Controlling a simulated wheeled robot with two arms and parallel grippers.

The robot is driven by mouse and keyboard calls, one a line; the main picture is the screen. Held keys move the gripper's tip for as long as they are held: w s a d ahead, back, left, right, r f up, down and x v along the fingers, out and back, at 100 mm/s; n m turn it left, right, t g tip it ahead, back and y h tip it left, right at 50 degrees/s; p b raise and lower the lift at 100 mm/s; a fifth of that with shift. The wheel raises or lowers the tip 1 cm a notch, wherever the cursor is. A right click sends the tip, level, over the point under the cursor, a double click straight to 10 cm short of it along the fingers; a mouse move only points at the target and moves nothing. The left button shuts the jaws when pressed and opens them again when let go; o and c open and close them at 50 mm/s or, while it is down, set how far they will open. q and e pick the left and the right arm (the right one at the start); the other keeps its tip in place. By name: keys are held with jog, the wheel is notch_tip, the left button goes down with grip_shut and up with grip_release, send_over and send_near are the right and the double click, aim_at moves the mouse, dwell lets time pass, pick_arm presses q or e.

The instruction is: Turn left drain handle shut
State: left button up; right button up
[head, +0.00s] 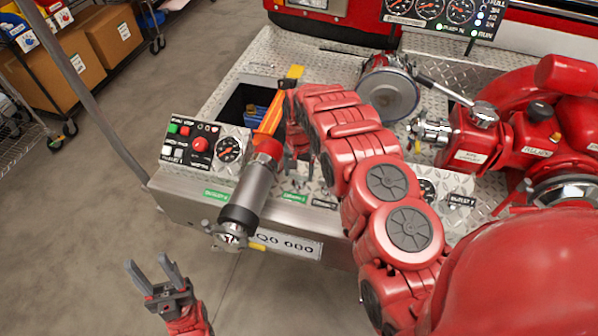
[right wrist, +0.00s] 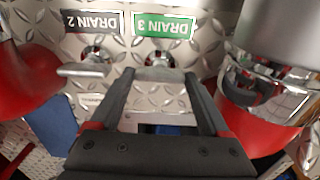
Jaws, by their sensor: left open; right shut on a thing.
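In the right wrist view, a metal drain handle (right wrist: 153,74) sits under a green "DRAIN 3" label (right wrist: 163,25). My right gripper (right wrist: 157,82) has a finger on either side of this handle and is shut on it. A second metal drain handle (right wrist: 84,70) is to its left, under a black "DRAIN 2" label (right wrist: 90,21), its lever pointing left. In the head view, my right gripper (head: 298,172) reaches down at the bumper's front, and my arm hides much of that area. My left gripper (head: 152,275) is open and empty, over the floor in front of the bumper.
A grey and red nozzle (head: 250,190) juts out from the bumper (head: 170,197) left of my right gripper. A control panel (head: 200,142) lies beside it. A red pump (head: 480,140) stands at the right. Floor at the left is clear, with shelving and boxes (head: 115,38) behind.

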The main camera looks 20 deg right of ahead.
aim_at(299, 174)
jog(key=o, duration=1.2)
jog(key=shift+r, duration=0.1)
jog(key=shift+w+r+b, duration=0.1)
jog(key=shift+r+b, duration=0.2)
jog(key=shift+r, duration=0.3)
notch_tip(299, 174, up, 4)
jog(key=shift+f+b, duration=0.15)
jog(key=shift+b, duration=0.5)
notch_tip(299, 174, up, 12)
jog(key=p, duration=1.1)
